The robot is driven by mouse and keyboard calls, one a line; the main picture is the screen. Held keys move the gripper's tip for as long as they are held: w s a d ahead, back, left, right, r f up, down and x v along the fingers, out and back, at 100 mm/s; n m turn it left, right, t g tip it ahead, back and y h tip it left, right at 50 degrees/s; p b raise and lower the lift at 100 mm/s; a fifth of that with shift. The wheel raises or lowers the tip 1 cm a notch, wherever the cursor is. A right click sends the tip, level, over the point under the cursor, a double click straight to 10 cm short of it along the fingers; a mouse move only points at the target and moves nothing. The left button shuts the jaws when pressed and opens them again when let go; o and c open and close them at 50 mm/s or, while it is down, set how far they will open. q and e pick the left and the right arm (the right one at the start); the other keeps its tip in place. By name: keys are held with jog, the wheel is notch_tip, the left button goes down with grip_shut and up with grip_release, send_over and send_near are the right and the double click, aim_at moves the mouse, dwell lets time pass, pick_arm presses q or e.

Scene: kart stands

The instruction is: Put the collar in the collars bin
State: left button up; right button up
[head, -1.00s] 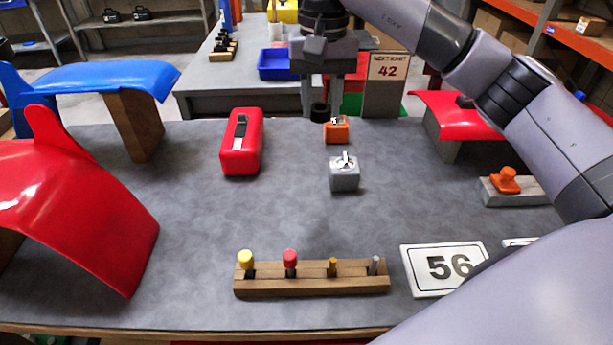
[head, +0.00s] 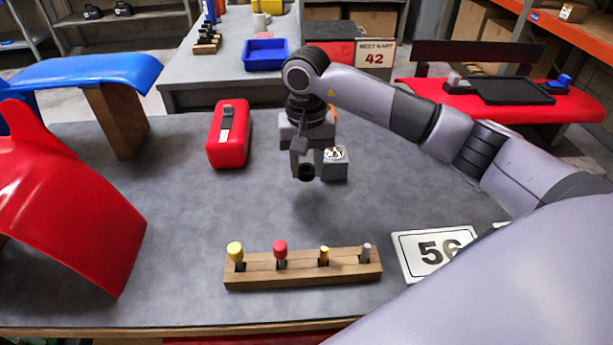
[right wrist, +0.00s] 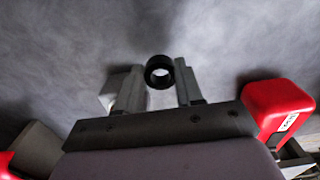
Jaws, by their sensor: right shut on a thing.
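The collar is a small black ring (head: 306,173). My right gripper (head: 305,165) is shut on it and holds it above the grey table, in front of the small grey box (head: 335,166). In the right wrist view the ring (right wrist: 159,71) sits between the fingertips of my right gripper (right wrist: 159,80), its hole facing the camera. A blue open bin (head: 266,54) stands on the far bench, beyond the table. I see no label on it, so I cannot tell if it is the collars bin. My left gripper is not in view.
A red case (head: 228,135) lies left of my right gripper. A wooden block with upright tools (head: 300,268) and a "56" card (head: 420,262) lie at the front. Red (head: 75,210) and blue (head: 80,75) panels stand left. The middle of the table is mostly clear.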

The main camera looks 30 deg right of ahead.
aim_at(307, 169)
jog(key=shift+f, duration=1.9)
jog(key=shift+f, duration=0.15)
jog(key=o, duration=1)
jog(key=shift+o, duration=0.2)
